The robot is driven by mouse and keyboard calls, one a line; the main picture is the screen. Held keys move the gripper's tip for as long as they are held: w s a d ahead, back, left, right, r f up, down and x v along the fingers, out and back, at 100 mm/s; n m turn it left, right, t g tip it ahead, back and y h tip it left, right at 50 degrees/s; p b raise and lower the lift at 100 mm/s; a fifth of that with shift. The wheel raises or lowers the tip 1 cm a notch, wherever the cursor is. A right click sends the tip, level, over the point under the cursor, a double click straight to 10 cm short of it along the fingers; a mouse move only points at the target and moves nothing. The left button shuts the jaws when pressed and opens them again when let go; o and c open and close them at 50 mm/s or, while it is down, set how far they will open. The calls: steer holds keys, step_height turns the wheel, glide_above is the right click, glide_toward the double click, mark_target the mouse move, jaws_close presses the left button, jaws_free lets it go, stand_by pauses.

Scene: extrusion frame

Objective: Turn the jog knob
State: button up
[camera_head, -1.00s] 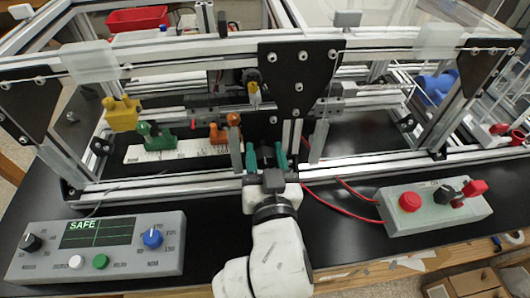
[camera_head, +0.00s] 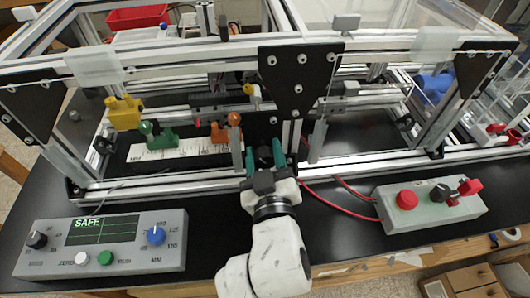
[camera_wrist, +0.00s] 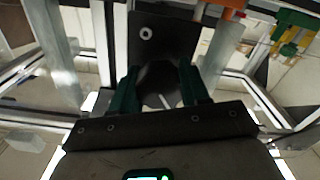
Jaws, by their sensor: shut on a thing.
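My gripper (camera_head: 265,157), with green fingers, is at the lower rail of the extrusion frame, near its middle. In the wrist view my gripper (camera_wrist: 159,88) has one finger on each side of a round black knob (camera_wrist: 160,78), which I take as the jog knob, and is shut on it. A thin pale mark shows low on the knob's face. The knob sits in front of a dark plate (camera_wrist: 163,35) with a bolt. In the head view the knob (camera_head: 264,156) is mostly hidden between the fingers, so its angle is not clear there.
A grey console (camera_head: 50,262) with a screen reading SAFE and a blue dial (camera_head: 156,236) stands front left. A grey box with a red button (camera_head: 407,200) stands front right, with red cables. Green and orange stops (camera_head: 161,140) stand by a scale behind the lower rail.

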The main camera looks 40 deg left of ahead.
steer(key=shift+r, duration=0.25)
steer(key=o, duration=0.8)
steer(key=shift+f, duration=0.1)
steer(key=shift+b+v, duration=0.5)
steer(key=shift+v, duration=4.9)
steer(key=shift+s, duration=0.1)
